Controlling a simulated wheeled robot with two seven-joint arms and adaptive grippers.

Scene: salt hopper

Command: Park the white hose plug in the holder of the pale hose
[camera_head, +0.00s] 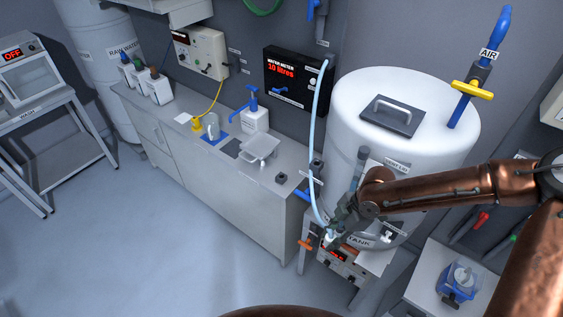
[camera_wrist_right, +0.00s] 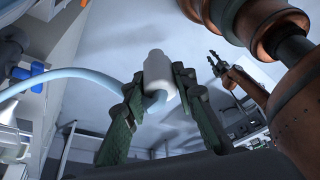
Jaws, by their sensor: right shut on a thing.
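My right gripper (camera_head: 336,226) is shut on the white hose plug (camera_wrist_right: 160,74), in front of the tank. In the right wrist view the plug sits between the two dark fingers of the right gripper (camera_wrist_right: 158,88). The pale hose (camera_head: 318,125) hangs from near the water meter down to the gripper; it also curves in from the left in the right wrist view (camera_wrist_right: 65,74). I cannot make out for certain which fitting is the pale hose's holder. My left gripper (camera_wrist_right: 215,62) shows small in the right wrist view, empty as far as I can see; its opening is unclear.
The white tank (camera_head: 350,110) stands directly behind my right gripper. The counter (camera_head: 225,165) to the left carries bottles and a clear tray. The floor (camera_head: 130,245) at the left front is clear.

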